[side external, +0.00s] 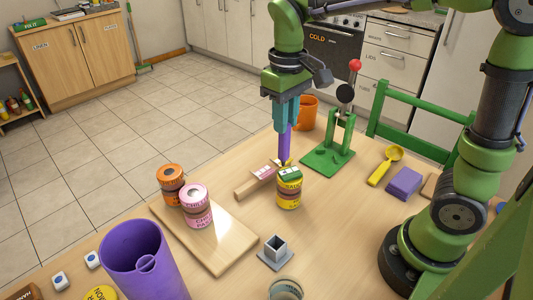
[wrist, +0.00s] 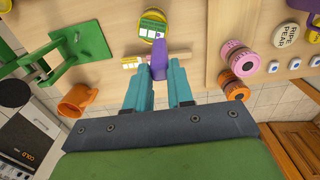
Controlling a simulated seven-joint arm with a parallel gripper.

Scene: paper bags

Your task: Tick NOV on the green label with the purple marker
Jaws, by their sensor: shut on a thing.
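The purple marker (side external: 285,147) is held upright, tip down, in my gripper (side external: 286,122). In the wrist view the marker (wrist: 158,58) lies between the two teal fingers of my gripper (wrist: 158,88). The green label (side external: 290,173), with pale boxes, sits on top of a yellow jar (side external: 289,197). In the wrist view the green label (wrist: 153,29) shows just beyond the marker. The tip is at or just above the label's far edge; I cannot tell whether they touch. The month words are too small to read.
A green press (side external: 330,150) and an orange mug (side external: 306,112) are behind. Pink jar (side external: 197,206) and orange jar (side external: 171,183) stand left on a board (side external: 222,250). A grey square holder (side external: 275,250) is in front.

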